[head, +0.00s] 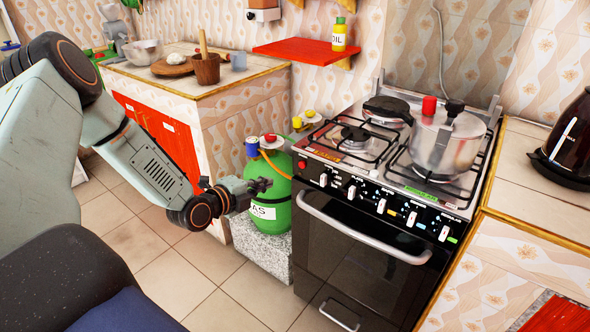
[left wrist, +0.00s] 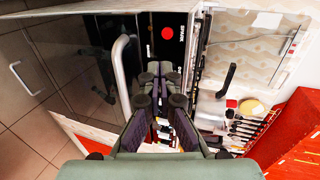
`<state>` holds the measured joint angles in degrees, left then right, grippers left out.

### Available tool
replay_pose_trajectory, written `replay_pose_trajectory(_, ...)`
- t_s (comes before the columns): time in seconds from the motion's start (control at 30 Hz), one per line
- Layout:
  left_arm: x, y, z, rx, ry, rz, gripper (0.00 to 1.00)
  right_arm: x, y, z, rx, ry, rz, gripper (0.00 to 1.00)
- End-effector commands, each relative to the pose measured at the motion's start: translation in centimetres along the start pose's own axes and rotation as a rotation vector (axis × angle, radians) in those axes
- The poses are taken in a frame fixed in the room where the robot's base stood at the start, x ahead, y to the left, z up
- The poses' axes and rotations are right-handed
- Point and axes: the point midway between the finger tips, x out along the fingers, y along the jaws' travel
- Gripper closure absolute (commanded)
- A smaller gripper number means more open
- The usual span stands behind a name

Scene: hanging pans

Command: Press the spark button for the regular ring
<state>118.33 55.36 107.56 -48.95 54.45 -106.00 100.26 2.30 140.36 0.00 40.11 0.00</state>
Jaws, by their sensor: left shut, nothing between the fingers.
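The red spark button (head: 302,164) is at the left end of the black control panel (head: 372,201) on the stove (head: 365,275). In the left wrist view the red button (left wrist: 168,33) shows just beyond the fingertips, beside white lettering. My left gripper (head: 262,185) is shut and empty, in front of the green gas cylinder in the head view, left of and below the button, apart from it. The fingers (left wrist: 160,72) point toward the panel in the wrist view. Several white knobs (head: 351,192) line the panel. I cannot tell which burner is the regular ring. My right gripper is not in view.
A steel pressure cooker (head: 440,150) and a dark pan (head: 388,108) stand on the stove top. The oven handle (head: 360,232) sticks out below the panel. The green gas cylinder (head: 279,215) stands left of the stove. A black kettle (head: 572,140) is on the right counter.

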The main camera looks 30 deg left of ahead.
Motion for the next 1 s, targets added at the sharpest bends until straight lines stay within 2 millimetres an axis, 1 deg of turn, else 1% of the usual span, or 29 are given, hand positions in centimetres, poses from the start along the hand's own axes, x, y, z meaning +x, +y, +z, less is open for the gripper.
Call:
replay_pose_trajectory(0.2,3.3,0.3,-0.1,0.008,0.004,0.0,1.0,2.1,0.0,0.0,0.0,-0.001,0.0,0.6)
replay_pose_trajectory(0.37,6.0,0.4,-0.1,0.008,0.003,0.0,1.0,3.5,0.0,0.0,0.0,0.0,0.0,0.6)
replay_pose_trajectory(0.53,9.1,0.4,-0.1,0.006,0.002,0.0,1.0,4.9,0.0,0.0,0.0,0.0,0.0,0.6)
replay_pose_trajectory(0.7,11.6,-0.4,-0.1,0.004,0.002,-0.002,1.0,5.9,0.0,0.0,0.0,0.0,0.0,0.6)
replay_pose_trajectory(0.83,12.9,-0.8,0.0,0.002,0.001,0.0,1.0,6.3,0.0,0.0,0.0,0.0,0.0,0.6)
replay_pose_trajectory(1.0,13.5,-1.1,0.0,0.0,0.001,0.0,1.0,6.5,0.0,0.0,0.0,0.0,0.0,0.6)
